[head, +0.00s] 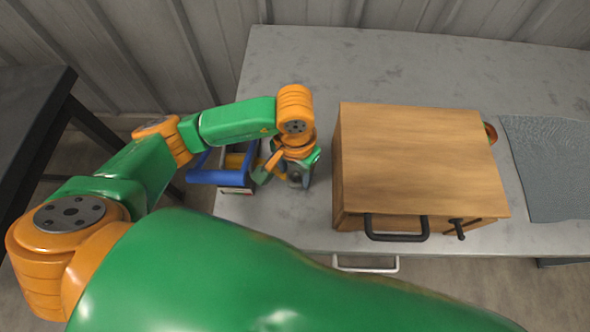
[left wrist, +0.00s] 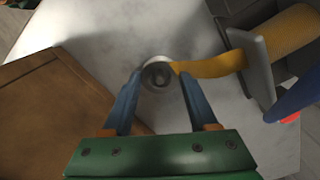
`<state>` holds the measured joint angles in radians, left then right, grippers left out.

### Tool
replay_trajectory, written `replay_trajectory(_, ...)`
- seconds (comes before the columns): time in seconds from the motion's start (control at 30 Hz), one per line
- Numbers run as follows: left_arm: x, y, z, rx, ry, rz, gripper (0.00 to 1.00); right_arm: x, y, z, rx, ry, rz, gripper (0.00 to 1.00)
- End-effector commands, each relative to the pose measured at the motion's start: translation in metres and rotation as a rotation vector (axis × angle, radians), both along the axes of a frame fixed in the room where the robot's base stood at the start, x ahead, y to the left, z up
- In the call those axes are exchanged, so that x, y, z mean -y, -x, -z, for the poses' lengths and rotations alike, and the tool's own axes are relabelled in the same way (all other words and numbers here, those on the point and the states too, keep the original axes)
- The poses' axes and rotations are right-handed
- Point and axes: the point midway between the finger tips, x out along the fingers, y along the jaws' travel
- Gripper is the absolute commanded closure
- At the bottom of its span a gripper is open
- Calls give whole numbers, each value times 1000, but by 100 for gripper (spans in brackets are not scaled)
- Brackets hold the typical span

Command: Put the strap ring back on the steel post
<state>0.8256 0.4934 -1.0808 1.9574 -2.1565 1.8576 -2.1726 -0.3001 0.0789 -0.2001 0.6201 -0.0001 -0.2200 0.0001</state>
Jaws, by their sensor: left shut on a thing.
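In the left wrist view, the strap ring (left wrist: 158,74) is a round grey shape with a dark middle, between the two blue fingers of my left gripper (left wrist: 160,82). A yellow strap (left wrist: 212,67) runs from it to the right. A small pale round spot shows in the ring's centre; I cannot tell whether it is the steel post or whether the ring is around it. In the head view my left gripper (head: 298,178) points down over the table, left of the wooden box, and hides the ring and post. My right gripper is in neither view.
A wooden box (head: 420,155) with a dark handle (head: 397,236) stands close right of my left gripper. A grey mat (head: 550,170) lies far right. The table behind is clear.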

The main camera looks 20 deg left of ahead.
Motion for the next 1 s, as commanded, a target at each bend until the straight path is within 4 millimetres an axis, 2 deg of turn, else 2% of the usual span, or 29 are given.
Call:
replay_trajectory(0.2,0,0,0,0,0,0,90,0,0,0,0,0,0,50)
replay_trajectory(0.23,0,0,0,0,0,0,33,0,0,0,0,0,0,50)
replay_trajectory(0.33,0,0,0,0,0,0,6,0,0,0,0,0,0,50)
replay_trajectory(0.57,0,0,0,0,0,0,6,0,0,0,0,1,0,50)
replay_trajectory(0.6,0,0,0,0,0,0,0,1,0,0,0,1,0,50)
replay_trajectory(1.0,0,0,0,0,0,0,0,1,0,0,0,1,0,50)
